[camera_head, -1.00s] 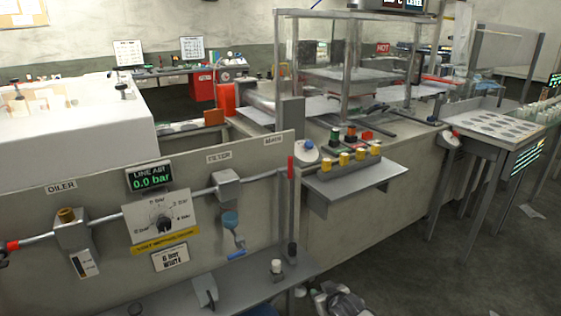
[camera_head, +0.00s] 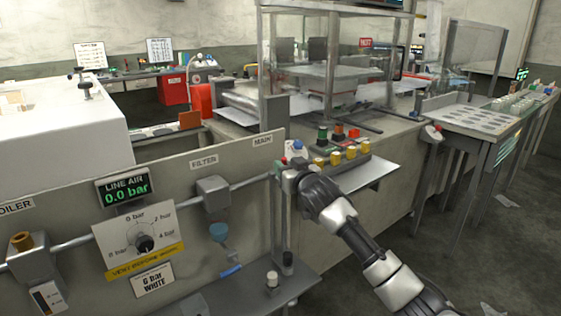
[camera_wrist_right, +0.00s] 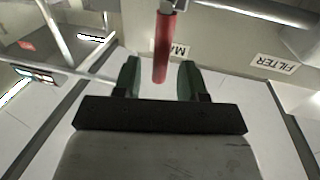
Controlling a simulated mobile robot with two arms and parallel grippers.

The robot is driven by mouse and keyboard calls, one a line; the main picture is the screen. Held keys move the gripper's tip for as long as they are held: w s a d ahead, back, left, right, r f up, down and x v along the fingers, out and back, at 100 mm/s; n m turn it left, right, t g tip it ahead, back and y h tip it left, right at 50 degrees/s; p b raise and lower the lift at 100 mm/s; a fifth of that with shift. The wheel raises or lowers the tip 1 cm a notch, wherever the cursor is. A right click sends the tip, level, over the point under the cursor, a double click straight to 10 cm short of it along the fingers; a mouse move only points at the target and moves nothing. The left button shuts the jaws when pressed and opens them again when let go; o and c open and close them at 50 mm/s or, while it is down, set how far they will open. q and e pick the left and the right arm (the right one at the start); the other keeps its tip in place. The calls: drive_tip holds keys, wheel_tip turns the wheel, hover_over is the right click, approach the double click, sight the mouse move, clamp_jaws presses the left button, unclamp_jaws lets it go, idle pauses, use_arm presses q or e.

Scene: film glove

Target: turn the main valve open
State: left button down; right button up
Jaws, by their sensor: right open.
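The main valve's red handle (camera_wrist_right: 162,48) hangs between the two green fingers of my right gripper (camera_wrist_right: 158,66) in the right wrist view. The fingers stand apart with a gap on both sides of the handle. In the head view my right gripper (camera_head: 289,172) is at the right end of the panel, under the MAIN label (camera_head: 262,140). It hides most of the valve there; only a bit of red (camera_head: 283,161) shows. The line air display (camera_head: 124,187) reads 0.0 bar. My left gripper is not in view.
The panel also carries a pressure dial (camera_head: 144,243), a filter block (camera_head: 213,194) and a pipe (camera_head: 165,212).

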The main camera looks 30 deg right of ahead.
drive_tip(key=shift+w+d, duration=0.15)
drive_tip(key=shift+w, duration=0.85)
drive_tip(key=shift+w+d, duration=0.1)
drive_tip(key=shift+w, duration=0.85)
clamp_jaws()
